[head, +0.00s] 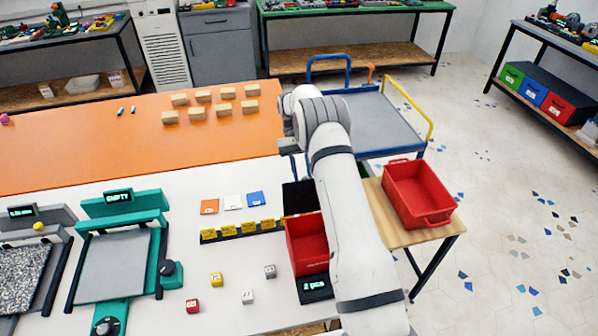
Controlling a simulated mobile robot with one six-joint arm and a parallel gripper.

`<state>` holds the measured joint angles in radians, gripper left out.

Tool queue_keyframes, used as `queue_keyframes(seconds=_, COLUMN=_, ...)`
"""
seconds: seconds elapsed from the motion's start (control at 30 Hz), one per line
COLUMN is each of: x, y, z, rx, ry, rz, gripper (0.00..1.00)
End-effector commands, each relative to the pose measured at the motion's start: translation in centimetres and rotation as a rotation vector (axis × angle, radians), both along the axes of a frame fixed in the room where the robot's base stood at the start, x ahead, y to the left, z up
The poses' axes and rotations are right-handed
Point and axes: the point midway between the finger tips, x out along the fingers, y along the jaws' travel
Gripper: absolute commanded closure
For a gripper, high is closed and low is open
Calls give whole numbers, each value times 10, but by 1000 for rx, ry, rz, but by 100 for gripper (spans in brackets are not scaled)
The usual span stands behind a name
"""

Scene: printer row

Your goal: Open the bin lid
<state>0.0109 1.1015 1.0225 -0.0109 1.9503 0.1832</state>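A small open-topped red bin (305,246) stands on a black scale (314,290) with a lit readout at the white table's right side. Just behind it is a dark panel (298,194), partly covered by my arm; I cannot tell whether it is a bin lid. A larger red crate (419,192) on a small wooden side table is open at the top. No lid shows clearly on either. My arm reaches over the dark panel, and my gripper (289,147) is at its far end above the table's edge. Its fingers are too small and hidden to read.
Two printers, one teal (117,255) and one grey (30,262), stand at the left. Small cubes, coloured cards (232,202) and a yellow-labelled strip (240,231) lie on the white table. Wooden blocks (208,104) sit on the orange surface. A blue cart (372,122) stands behind my arm.

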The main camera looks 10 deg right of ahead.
Motion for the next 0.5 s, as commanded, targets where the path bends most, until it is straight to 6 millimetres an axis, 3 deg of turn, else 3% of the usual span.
queue_keyframes(seconds=0.23, x=0, y=-1, z=1, rx=-1, ry=-2, rz=0, gripper=55)
queue_keyframes(seconds=0.37, x=0, y=-1, z=1, rx=-1, ry=-2, rz=0, gripper=55)
queue_keyframes(seconds=0.5, x=0, y=-1, z=4, rx=0, ry=-10, rz=0, gripper=65)
